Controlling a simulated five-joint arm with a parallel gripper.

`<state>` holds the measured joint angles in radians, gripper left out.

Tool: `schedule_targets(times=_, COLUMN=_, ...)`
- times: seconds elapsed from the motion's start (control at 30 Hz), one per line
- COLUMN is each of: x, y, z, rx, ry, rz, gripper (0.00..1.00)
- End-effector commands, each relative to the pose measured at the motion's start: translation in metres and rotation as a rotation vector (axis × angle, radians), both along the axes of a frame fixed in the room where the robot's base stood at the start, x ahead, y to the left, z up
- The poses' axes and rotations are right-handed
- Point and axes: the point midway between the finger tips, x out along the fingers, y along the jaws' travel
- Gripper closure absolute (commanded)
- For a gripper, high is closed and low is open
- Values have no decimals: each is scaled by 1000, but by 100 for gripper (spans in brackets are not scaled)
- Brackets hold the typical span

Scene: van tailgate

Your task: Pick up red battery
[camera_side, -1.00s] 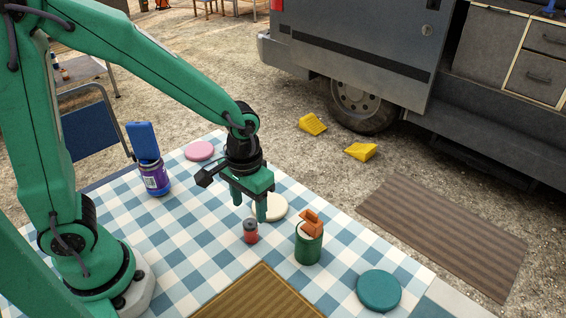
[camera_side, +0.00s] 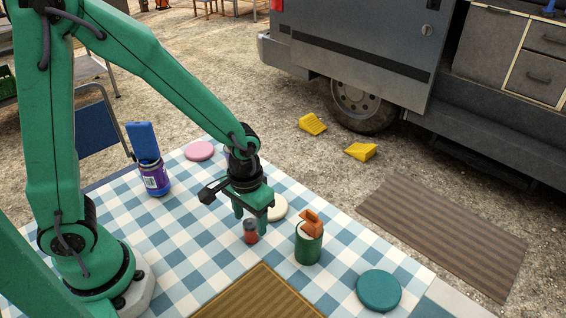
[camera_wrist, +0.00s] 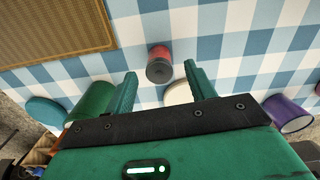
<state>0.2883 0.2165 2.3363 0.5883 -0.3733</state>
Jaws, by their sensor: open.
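The red battery (camera_side: 250,237), a small red cylinder with a dark grey top, stands upright on the checked tablecloth. It shows in the wrist view (camera_wrist: 159,64) just beyond the fingertips, between their lines. My gripper (camera_side: 250,216) is open and empty, fingers pointing down, above and slightly behind the battery. In the wrist view my gripper (camera_wrist: 160,82) has its two green fingers spread wide. In the side view one fingertip comes close to the battery's top; I cannot tell whether they touch.
A green can (camera_side: 308,247) with an orange item stands right of the battery. A cream disc (camera_side: 278,208) lies behind, a teal disc (camera_side: 379,291) at right, a pink disc (camera_side: 199,151) at the back. A purple jar (camera_side: 156,181) holds something blue. A brown mat (camera_side: 262,296) lies in front.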

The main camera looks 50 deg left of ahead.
Motion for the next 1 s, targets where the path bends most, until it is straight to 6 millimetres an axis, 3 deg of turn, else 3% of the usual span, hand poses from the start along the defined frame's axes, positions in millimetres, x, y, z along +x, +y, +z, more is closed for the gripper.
schedule_targets(times=0.2, x=-2, y=0, z=-24, rx=2, ry=4, rz=0, gripper=45)
schedule_targets(times=0.4, x=-2, y=-1, z=-35, rx=1, ry=2, rz=0, gripper=45)
schedule_targets(times=0.93, x=-1, y=-1, z=-36, rx=0, ry=0, rz=0, gripper=45)
schedule_targets(times=1.0, x=-1, y=-1, z=-36, rx=0, ry=0, rz=0, gripper=55)
